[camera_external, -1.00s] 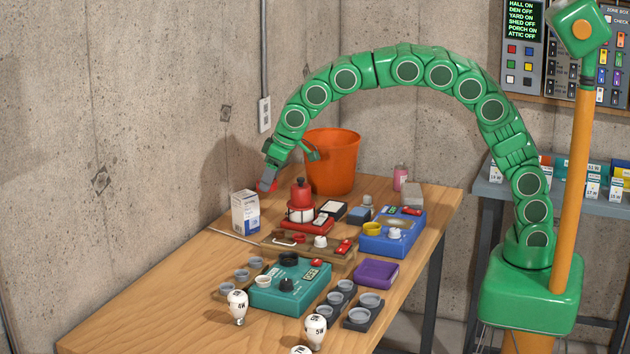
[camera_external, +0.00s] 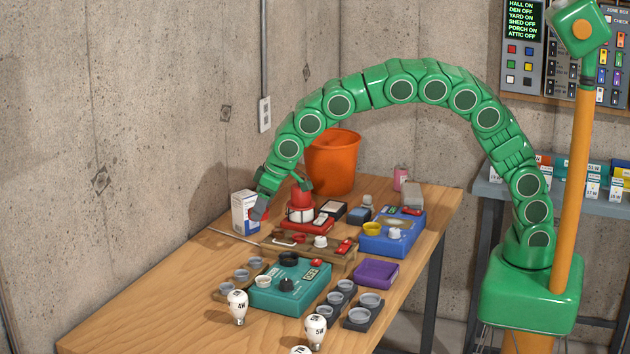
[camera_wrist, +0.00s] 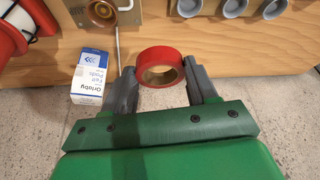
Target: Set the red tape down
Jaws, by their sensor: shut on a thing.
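The red tape (camera_wrist: 160,67) is a flat ring held between the two grey fingers of my gripper (camera_wrist: 163,88) in the wrist view. A finger lies at each side of it, and its hole faces the camera. In the external view my gripper (camera_external: 260,209) points down by the back edge of the table, just right of the white and blue box. The tape is hidden there, so I cannot tell whether it touches the table (camera_external: 185,275).
A thin rod (camera_external: 233,236), a wooden tray (camera_external: 300,252) and a red-and-white spool (camera_external: 300,208) are near. The table's left part is bare.

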